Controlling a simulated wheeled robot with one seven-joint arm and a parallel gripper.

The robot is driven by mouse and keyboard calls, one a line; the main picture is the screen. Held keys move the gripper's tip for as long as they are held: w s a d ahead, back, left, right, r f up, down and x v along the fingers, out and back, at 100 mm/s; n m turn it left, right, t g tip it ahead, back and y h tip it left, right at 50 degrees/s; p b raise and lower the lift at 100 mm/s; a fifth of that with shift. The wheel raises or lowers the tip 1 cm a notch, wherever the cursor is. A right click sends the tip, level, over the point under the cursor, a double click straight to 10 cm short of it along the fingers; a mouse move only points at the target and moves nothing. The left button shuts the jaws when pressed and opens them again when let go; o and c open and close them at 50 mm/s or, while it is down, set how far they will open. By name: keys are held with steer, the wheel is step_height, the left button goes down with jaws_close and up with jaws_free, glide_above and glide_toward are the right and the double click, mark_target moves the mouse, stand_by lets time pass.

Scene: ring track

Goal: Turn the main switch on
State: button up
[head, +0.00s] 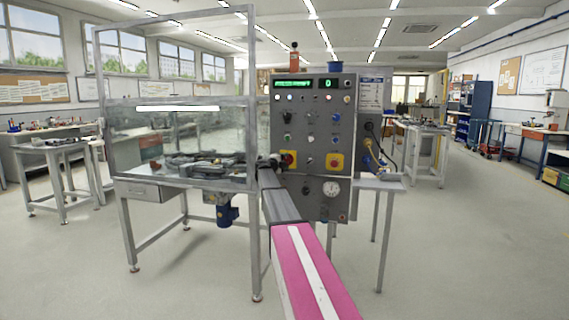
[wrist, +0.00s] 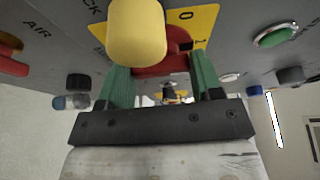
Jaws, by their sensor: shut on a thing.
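The main switch (wrist: 160,66) is a red rotary part on a yellow plate with 0 and 1 marks, seen close up in the wrist view. In the head view, a red switch on a yellow plate (head: 290,158) sits at the lower left of the grey control panel (head: 312,92). My gripper (wrist: 158,75) has its green fingers on either side of the red part and is shut on it. A rounded yellow piece (wrist: 137,35) covers part of the switch. In the head view my gripper (head: 273,161) is at the panel's left edge; its fingertips are hard to make out.
A glazed enclosure on a metal table (head: 150,190) stands to the left. A small side shelf (head: 380,183) is at right. The floor (head: 460,250) at right is open.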

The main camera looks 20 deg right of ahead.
steer(key=shift+m, duration=0.3)
steer(key=o, duration=0.9)
steer(key=shift+s+a, duration=0.1)
steer(key=v, duration=1)
steer(key=shift+s+a+r, duration=0.1)
steer(key=shift+s+a, duration=0.05)
steer(key=shift+a, duration=0.05)
